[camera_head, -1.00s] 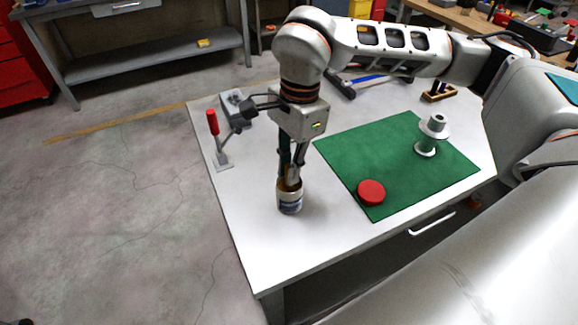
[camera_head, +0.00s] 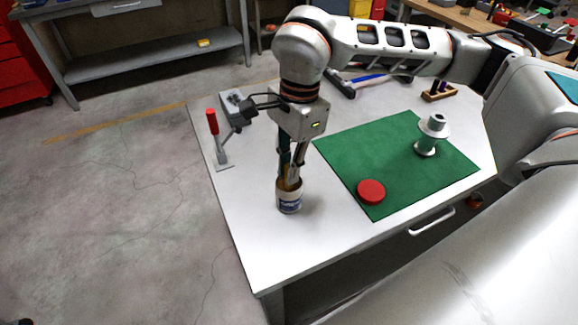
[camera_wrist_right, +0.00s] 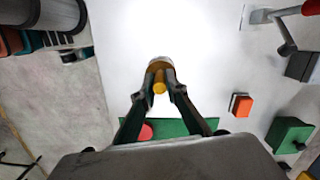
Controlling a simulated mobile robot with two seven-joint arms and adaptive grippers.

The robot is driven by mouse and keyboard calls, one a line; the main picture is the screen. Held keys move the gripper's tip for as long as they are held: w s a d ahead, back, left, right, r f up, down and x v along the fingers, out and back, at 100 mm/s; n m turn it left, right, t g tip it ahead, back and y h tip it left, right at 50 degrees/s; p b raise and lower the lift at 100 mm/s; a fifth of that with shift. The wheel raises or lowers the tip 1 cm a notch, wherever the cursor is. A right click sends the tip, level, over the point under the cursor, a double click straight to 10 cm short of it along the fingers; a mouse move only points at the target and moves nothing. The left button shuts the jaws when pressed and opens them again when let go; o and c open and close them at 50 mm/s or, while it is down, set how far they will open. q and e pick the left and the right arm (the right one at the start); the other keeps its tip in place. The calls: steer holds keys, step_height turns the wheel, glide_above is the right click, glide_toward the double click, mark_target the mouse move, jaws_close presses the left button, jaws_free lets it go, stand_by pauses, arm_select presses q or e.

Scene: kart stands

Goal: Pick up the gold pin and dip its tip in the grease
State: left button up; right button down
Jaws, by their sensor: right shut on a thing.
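In the right wrist view the gripper (camera_wrist_right: 159,93) is shut on the gold pin (camera_wrist_right: 159,82), with one finger on each side. The pin points down at the mouth of the pot (camera_wrist_right: 161,63), where brown grease shows. The pin's tip is hidden, so I cannot tell how deep it sits. My left gripper is not in view.
A red lid (camera_head: 371,191) lies on the green mat (camera_head: 350,150) beside the pot. A grey spool-shaped part (camera_head: 426,148) stands on the mat. A red-handled clamp (camera_head: 213,125) stands at the table's left edge. A hammer (camera_head: 342,86) lies behind. The front of the table is clear.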

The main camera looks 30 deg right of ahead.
mark_target(287, 166)
steer(key=shift+r+p, duration=1.6)
steer(key=shift+r, duration=0.75)
steer(key=shift+r+p, duration=0.7)
steer(key=shift+r, duration=0.5)
steer(key=shift+f, duration=0.1)
